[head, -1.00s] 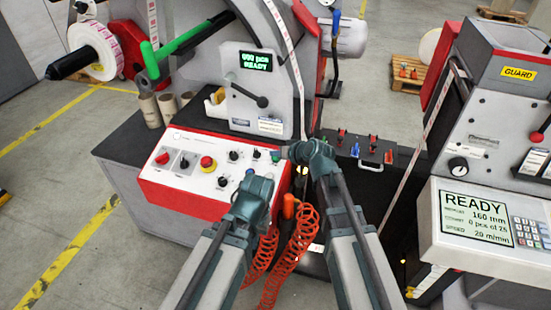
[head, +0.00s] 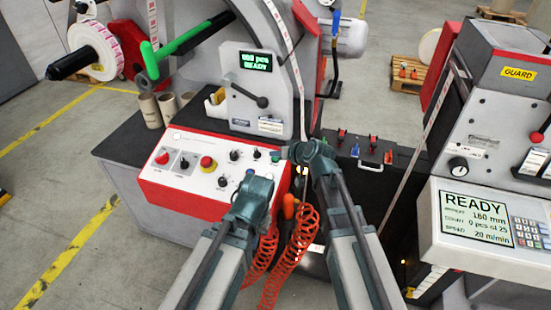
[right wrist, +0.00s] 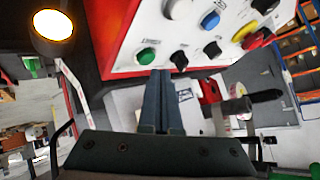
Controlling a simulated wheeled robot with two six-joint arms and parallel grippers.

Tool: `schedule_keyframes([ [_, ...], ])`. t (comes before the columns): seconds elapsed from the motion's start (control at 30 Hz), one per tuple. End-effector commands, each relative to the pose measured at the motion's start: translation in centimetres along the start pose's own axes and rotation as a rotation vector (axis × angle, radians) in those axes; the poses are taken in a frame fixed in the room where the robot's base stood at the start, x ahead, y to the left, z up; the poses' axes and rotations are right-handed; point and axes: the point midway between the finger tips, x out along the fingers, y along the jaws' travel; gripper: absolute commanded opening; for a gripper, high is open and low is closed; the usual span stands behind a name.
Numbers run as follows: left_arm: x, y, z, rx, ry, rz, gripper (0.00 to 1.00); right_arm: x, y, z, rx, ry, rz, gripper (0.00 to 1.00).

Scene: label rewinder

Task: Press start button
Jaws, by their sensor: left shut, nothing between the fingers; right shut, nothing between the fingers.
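A green button (head: 275,156) sits at the right end of the white-topped, red-fronted control panel (head: 160,193). It also shows in the right wrist view (right wrist: 147,56), with its label too small to read. My right gripper (head: 304,153) is just right of the panel's end in the head view. In the right wrist view its shut, empty fingers (right wrist: 162,74) point at the panel, with their tips close below the green button; contact cannot be told. My left gripper (head: 254,190) is shut and empty over the panel's front right part, its fingertips mostly hidden.
The panel also has a red emergency stop (head: 207,163), a blue button (right wrist: 210,19) and several black knobs. Orange coiled hoses (head: 304,240) hang by my arms. Another machine with a READY screen (head: 476,217) stands at right.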

Motion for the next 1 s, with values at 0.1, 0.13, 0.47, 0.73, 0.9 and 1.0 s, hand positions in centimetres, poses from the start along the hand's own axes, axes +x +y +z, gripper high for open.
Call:
schedule_keyframes([
  [0.1,0.0,0.0,0.0,0.0,0.0,0.0,0.0,0.0,0.0,0.0,0.0,0.0,0.0,0.0],
  [0.13,0.0,0.0,0.0,0.0,0.0,0.0,0.0,0.0,0.0,0.0,0.0,0.0,0.0,0.0],
  [0.47,0.16,0.02,-0.01,0.0,0.0,0.0,0.0,0.11,0.08,0.1,0.0,0.0,0.0,0.0],
  [0.73,0.88,0.09,-0.05,0.0,0.0,0.0,0.0,0.64,0.46,0.48,0.0,0.0,0.0,0.0],
  [0.9,0.79,0.08,-0.05,0.0,0.0,0.0,0.0,0.57,0.43,0.41,0.0,0.0,0.0,0.0],
  [1.0,0.8,0.08,-0.05,0.0,0.0,0.0,0.0,0.58,0.43,0.42,0.0,0.0,0.0,0.0],
])
